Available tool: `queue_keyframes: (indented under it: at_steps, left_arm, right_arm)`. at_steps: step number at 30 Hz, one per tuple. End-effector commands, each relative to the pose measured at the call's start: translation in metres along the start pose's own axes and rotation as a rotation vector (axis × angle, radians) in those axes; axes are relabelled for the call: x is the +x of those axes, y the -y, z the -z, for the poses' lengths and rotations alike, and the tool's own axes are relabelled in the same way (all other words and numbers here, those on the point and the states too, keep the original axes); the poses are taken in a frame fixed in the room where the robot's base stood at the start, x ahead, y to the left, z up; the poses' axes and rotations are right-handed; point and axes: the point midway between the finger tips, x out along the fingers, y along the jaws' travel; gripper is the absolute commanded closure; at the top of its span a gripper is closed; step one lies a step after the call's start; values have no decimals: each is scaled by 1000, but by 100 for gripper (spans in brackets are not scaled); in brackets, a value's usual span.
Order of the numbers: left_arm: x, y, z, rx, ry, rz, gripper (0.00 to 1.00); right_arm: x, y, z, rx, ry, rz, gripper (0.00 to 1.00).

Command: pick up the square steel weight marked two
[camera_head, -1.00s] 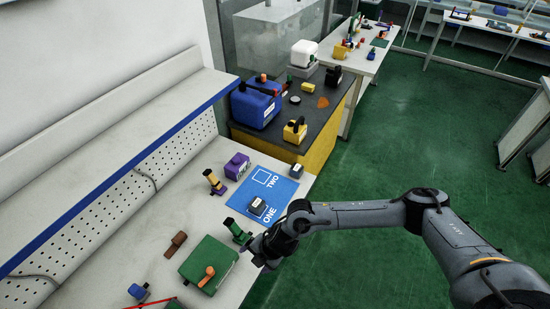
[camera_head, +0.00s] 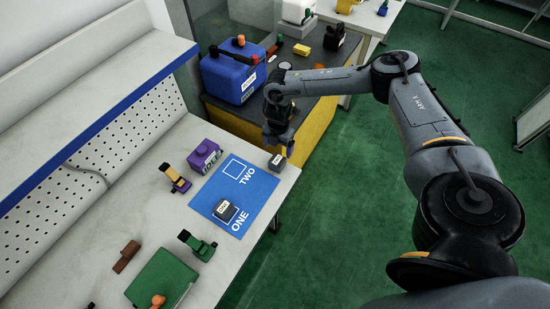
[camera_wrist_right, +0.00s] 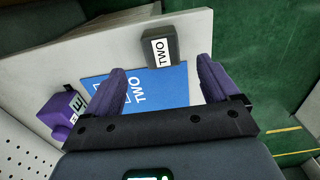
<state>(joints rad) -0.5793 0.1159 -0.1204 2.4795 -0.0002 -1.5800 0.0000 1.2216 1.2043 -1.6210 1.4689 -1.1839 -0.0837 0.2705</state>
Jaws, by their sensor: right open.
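The square steel weight marked TWO (camera_head: 277,163) is a dark grey block with a white label. It sits on the white bench near its right edge, beside the blue mat (camera_head: 256,190). In the right wrist view the weight (camera_wrist_right: 158,47) appears ahead of and between the fingers, its TWO label facing the camera. My right gripper (camera_head: 279,147) is just above the weight in the head view. In the right wrist view its purple fingers (camera_wrist_right: 161,66) are apart with nothing held between them. My left gripper is not in view.
A similar weight marked ONE (camera_head: 225,211) stands on the mat at the ONE outline; the TWO outline (camera_head: 236,169) is empty. A purple block (camera_head: 204,156), a yellow-and-purple tool (camera_head: 176,178) and a green clamp (camera_head: 198,245) stand nearby. A dark counter (camera_head: 310,75) lies beyond the bench.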

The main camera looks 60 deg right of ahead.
Motion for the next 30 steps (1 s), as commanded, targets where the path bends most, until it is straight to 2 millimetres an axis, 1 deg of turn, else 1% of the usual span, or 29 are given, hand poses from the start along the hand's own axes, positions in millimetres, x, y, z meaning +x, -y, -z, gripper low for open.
queue_keyframes:
  at_steps: [1,6,9,14,17,24,27,30]
  left_arm:
    - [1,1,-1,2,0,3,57]
    - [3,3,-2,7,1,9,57]
    - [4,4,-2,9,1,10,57]
    - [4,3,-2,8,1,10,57]
    - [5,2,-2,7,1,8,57]
    - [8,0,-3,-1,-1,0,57]
    - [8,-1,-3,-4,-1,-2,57]
    - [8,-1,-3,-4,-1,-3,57]
  right_arm:
    - [9,1,0,-1,0,3,12]
    - [31,0,1,-1,1,1,12]
    - [39,0,0,0,1,0,12]
    - [46,0,1,-2,1,0,12]
    - [55,0,2,-2,1,0,12]
    - [86,1,2,-2,2,1,12]
    - [92,1,3,-2,1,1,12]
    - [95,1,2,-1,1,0,12]
